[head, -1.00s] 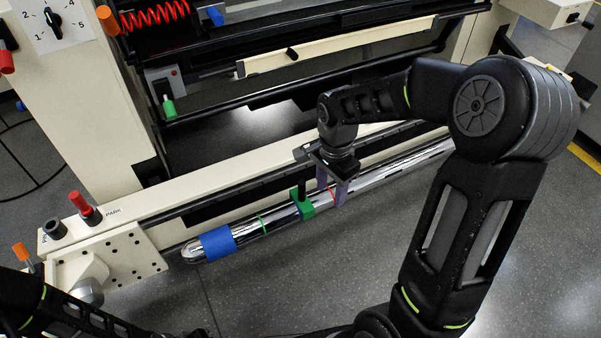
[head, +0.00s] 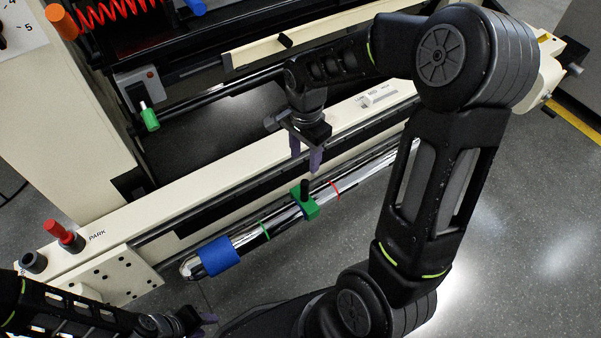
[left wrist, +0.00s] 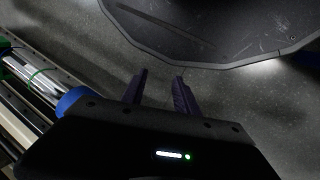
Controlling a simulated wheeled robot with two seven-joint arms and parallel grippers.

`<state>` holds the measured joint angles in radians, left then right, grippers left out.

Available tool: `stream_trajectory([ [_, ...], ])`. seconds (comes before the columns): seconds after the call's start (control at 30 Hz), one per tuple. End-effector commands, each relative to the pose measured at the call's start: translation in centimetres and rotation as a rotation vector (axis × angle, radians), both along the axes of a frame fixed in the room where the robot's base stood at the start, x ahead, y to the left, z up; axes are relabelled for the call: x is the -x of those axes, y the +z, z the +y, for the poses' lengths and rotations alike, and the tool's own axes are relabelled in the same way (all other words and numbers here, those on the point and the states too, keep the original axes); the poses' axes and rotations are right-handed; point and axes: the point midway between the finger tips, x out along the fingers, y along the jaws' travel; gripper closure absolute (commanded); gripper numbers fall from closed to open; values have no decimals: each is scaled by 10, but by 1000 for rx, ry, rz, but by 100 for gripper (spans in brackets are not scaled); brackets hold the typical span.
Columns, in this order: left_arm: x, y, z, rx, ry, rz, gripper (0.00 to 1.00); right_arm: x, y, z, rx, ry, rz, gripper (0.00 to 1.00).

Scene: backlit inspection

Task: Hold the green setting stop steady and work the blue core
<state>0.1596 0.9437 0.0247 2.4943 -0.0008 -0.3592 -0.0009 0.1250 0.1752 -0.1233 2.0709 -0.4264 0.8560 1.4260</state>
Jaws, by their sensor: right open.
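The green setting stop (head: 308,207), with a black knob on top, sits on a chrome bar (head: 283,218) between a green ring mark and a red ring mark. The blue core (head: 217,256) is a sleeve around the bar near its left end; its edge shows in the left wrist view (left wrist: 70,101). My right gripper (head: 306,163) is open and empty above the stop, fingers pointing down, apart from it. My left gripper (head: 208,318) is low in the head view, below the blue core and apart from it. In the left wrist view its fingers (left wrist: 160,85) are spread and empty.
A cream rail (head: 200,190) runs behind the bar, with a red knob (head: 64,235) and a dark knob (head: 34,262) at its left end. A green-tipped lever (head: 149,118) hangs at upper left. The speckled floor in front is open.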

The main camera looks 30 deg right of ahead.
Motion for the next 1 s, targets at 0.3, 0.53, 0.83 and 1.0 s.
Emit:
stream_trajectory([
  [0.3,-7,-49,6,-9,16,-11,64,0,-49,0,0,0,0,53],
  [0.53,-12,-81,11,-17,30,-18,64,0,-81,0,0,0,-1,53],
  [0.83,-13,-85,12,-19,34,-21,64,0,-86,0,0,0,-1,53],
  [1.0,-13,-86,12,-18,33,-21,64,0,-87,0,0,0,-1,53],
])
